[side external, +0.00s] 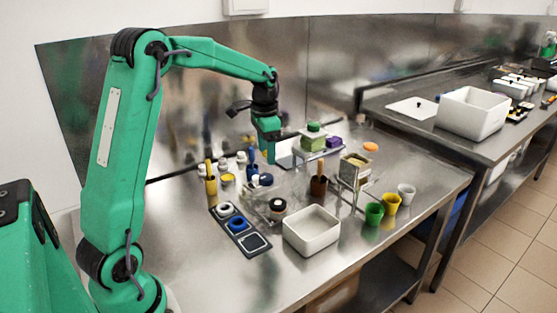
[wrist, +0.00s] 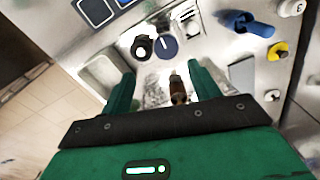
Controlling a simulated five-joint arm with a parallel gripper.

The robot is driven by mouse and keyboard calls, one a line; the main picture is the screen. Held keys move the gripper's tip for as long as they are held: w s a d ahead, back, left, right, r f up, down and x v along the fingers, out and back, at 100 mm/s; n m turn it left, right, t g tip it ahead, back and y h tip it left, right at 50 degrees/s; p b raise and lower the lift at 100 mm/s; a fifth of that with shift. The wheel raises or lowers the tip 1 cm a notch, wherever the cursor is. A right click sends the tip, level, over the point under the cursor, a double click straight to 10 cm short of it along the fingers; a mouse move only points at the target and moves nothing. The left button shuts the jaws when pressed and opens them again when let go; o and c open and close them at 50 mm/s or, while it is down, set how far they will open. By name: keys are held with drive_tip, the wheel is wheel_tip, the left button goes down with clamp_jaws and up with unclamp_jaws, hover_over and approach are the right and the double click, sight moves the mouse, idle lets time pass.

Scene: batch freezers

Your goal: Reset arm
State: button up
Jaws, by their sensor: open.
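My green gripper (side external: 268,155) points down above the middle of the steel table, and its jaws are open. In the wrist view my two green fingers (wrist: 163,88) stand apart with nothing held between them. A brown-handled item (wrist: 178,88) shows between and beyond the fingers, apparently below them. In the side view a brown pot with an upright handle (side external: 318,184) stands on the table to the right of my gripper.
Below my gripper are a dark slotted holder (side external: 256,243), black-and-white lidded jar (side external: 278,206) and white bin (side external: 312,235). Green (side external: 374,214), yellow (side external: 391,205) and white (side external: 406,195) cups stand right. A yellow bottle (side external: 210,184) stands left. The front-left tabletop is clear.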

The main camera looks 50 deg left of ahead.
drive_tip(key=s+d+r+n+t, duration=0.1)
drive_tip(key=s+d+r+t, duration=0.2)
drive_tip(key=s+d+r, duration=0.65)
drive_tip(key=s+d+f+n+t, duration=0.2)
drive_tip(key=s+d, duration=0.6)
drive_tip(key=s, duration=0.4)
drive_tip(key=shift+d+f, duration=0.15)
drive_tip(key=shift+f, duration=0.4)
